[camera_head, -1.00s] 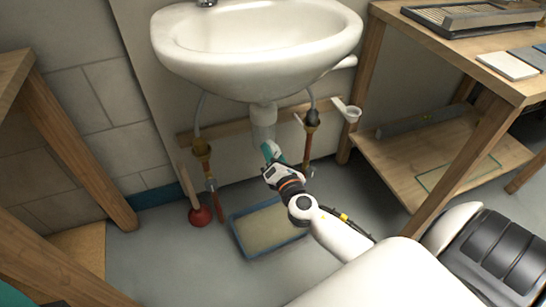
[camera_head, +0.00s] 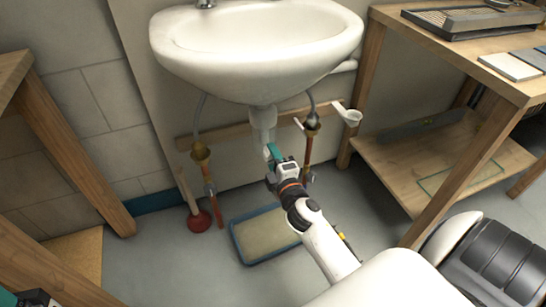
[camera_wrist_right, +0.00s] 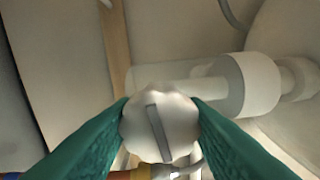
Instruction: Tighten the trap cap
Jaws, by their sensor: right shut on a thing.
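The trap cap (camera_wrist_right: 160,126) is a white, scalloped round cap with a raised grey bar across its face, tilted a little from upright in the right wrist view. My right gripper (camera_wrist_right: 160,108) is shut on it, one green finger on each side of its rim. In the head view my right gripper (camera_head: 272,154) is under the basin at the foot of the white trap pipe (camera_head: 263,118); the cap is hidden there. A green and dark part of my left gripper (camera_head: 30,298) shows at the bottom left corner; its fingers are not clear.
The white basin (camera_head: 255,45) hangs above. Supply pipes with brass fittings (camera_head: 201,152) flank the trap. A blue-rimmed tray (camera_head: 237,242) lies on the floor below, with a red plunger (camera_head: 199,221) to its left. Wooden benches stand left and right (camera_head: 440,150).

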